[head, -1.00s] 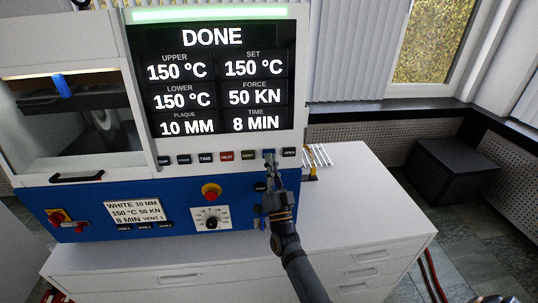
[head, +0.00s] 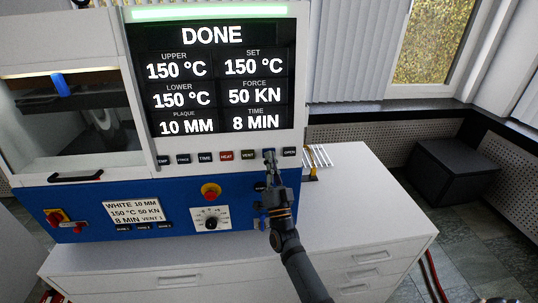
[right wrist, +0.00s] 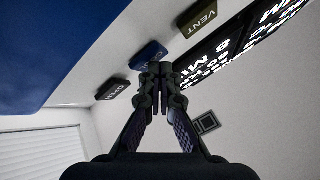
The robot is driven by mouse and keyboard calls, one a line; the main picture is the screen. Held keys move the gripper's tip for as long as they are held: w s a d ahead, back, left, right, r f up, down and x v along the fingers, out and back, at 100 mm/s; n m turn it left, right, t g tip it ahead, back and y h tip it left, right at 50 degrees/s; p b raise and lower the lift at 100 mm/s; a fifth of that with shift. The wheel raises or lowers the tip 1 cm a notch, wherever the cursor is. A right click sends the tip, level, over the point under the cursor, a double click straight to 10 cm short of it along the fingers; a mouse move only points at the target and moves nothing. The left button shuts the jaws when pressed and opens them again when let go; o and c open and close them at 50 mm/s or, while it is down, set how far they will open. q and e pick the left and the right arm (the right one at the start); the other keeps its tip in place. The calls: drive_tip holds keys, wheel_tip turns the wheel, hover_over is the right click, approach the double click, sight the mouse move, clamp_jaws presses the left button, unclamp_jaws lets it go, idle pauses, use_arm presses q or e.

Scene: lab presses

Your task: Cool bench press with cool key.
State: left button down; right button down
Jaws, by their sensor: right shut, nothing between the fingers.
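The bench press (head: 110,190) has a white and blue front. Its screen (head: 215,80) reads DONE, upper 150 °C, lower 150 °C, set 150 °C, 50 kN, 10 mm, 8 min. Below it is a row of keys, with VENT (head: 248,155) and OPEN (head: 289,152) readable. The blue cool key (head: 269,153) lies between them; it also shows in the right wrist view (right wrist: 148,54). My right gripper (head: 269,163) is shut and empty, its tips at the blue key and partly covering it. I cannot tell whether they touch. My left gripper is not in view.
A red emergency knob (head: 211,191) and a dial (head: 211,219) sit below the keys. A rack of thin metal rods (head: 318,156) stands on the white cabinet (head: 350,200) right of the press. The cabinet top's right side is clear.

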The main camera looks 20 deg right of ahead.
drive_tip(key=shift+w, duration=0.15)
idle(0.5)
drive_tip(key=shift+s+a+r+p, duration=0.1)
drive_tip(key=shift+s+a+p, duration=0.15)
drive_tip(key=shift+s, duration=0.55)
drive_tip(key=s, duration=0.1)
drive_tip(key=s+a+p, duration=0.1)
drive_tip(key=s, duration=0.1)
drive_tip(key=s+p, duration=0.1)
drive_tip(key=shift+s+a+r, duration=0.15)
drive_tip(key=shift+s+r, duration=0.15)
drive_tip(key=shift+s, duration=0.05)
idle(0.4)
